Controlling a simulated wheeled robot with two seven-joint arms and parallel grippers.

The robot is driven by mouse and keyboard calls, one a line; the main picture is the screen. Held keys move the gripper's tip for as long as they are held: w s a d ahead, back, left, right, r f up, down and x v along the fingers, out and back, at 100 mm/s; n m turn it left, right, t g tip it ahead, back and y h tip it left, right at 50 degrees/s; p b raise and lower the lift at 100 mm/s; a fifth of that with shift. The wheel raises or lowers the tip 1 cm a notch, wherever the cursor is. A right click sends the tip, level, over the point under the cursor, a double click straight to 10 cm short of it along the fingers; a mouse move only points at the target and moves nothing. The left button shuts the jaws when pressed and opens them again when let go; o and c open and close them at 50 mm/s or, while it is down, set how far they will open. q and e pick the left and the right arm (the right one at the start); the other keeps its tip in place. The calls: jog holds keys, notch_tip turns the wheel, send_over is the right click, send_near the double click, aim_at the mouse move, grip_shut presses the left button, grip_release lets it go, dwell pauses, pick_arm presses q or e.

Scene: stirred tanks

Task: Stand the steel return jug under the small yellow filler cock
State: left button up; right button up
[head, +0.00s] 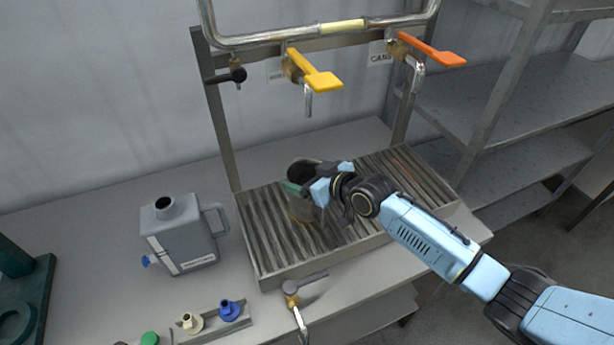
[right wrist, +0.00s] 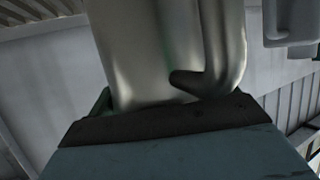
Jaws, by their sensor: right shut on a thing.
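The steel return jug (head: 303,172) is at the slatted drip tray (head: 262,232), below the small yellow filler cock (head: 315,72) with its spout pointing down. My right gripper (head: 312,190) is shut on the jug and hides part of it. In the right wrist view the jug's steel side and handle (right wrist: 170,50) fill the middle, close against the gripper. I cannot tell whether the jug's base touches the slats. My left gripper is not in view.
An orange cock (head: 430,50) is at the right on the same pipe, and a black-handled tap (head: 228,76) at the left. A grey can (head: 178,235) stands left of the tray. A small rack with caps (head: 212,322) and another tap (head: 292,292) are in front. Shelves (head: 540,90) stand at right.

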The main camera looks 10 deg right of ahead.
jog(key=shift+f, duration=0.35)
jog(key=o, duration=1.2)
jog(key=shift+r, duration=0.2)
jog(key=v, duration=1.2)
jog(key=shift+f, duration=0.1)
